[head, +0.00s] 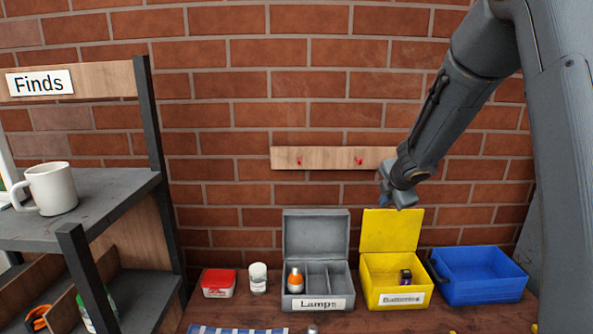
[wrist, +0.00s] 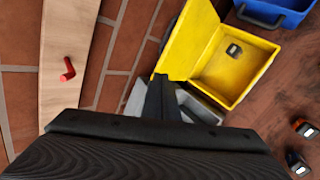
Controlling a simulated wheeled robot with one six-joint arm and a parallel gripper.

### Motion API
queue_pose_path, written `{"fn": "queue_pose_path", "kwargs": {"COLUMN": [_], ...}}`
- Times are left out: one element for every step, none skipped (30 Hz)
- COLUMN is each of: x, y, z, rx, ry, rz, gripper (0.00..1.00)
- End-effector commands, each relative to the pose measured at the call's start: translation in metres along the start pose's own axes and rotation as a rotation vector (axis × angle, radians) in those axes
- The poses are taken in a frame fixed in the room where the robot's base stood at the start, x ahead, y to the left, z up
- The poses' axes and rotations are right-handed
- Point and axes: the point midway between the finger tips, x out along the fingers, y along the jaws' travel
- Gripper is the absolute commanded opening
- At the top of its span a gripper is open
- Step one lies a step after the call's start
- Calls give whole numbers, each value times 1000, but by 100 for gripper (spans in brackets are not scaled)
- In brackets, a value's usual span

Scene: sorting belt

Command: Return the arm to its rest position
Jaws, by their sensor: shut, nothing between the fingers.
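My arm reaches in from the right side of the head view, in front of the brick wall. My gripper (head: 384,200) is above the yellow Batteries box (head: 383,302), near the top of its raised lid, and is only partly visible there. In the wrist view my gripper (wrist: 160,85) is shut, with nothing held in it. The yellow box shows beyond it in the wrist view (wrist: 237,97), with one small dark item inside.
An open grey Lamps box (head: 314,304) holds an orange-topped bulb. A blue bin (head: 480,278) stands at right. A red-lidded tub (head: 218,283) and white jar (head: 258,278) are left. A peg rail (head: 330,158) is on the wall; a mug (head: 52,188) sits on the Finds shelf.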

Motion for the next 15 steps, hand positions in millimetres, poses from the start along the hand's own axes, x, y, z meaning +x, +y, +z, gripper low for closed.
{"fn": "queue_pose_path", "kwargs": {"x": [-4, -8, -12, -16, -19, -24, -28, -32, -38, -42, -47, -53, -58, -63, -71], "y": [-13, -21, -33, -42, -52, -66, -78, -89, -105, -117, -130, -148, -161, -174, -191], "z": [-5, -7, -10, -12, -14, -18, -22, -25, -31, -35, -40, -48, -54, -61, -71], "rx": [109, 178, 268, 337, 406, 497, 565, 633, 722, 789, 856, 944, 1010, 1076, 1163], "ry": [-19, -33, -50, -65, -79, -97, -111, -126, -145, -161, -176, -196, -212, -227, -249], "rz": [-13, -23, -38, -50, -65, -84, -102, -119, -144, -165, -186, -216, -240, -264, -298], "gripper": [0, 0, 0, 0, 0, 0, 0, 0, 0, 0, 0, 0, 0, 0, 0]}}
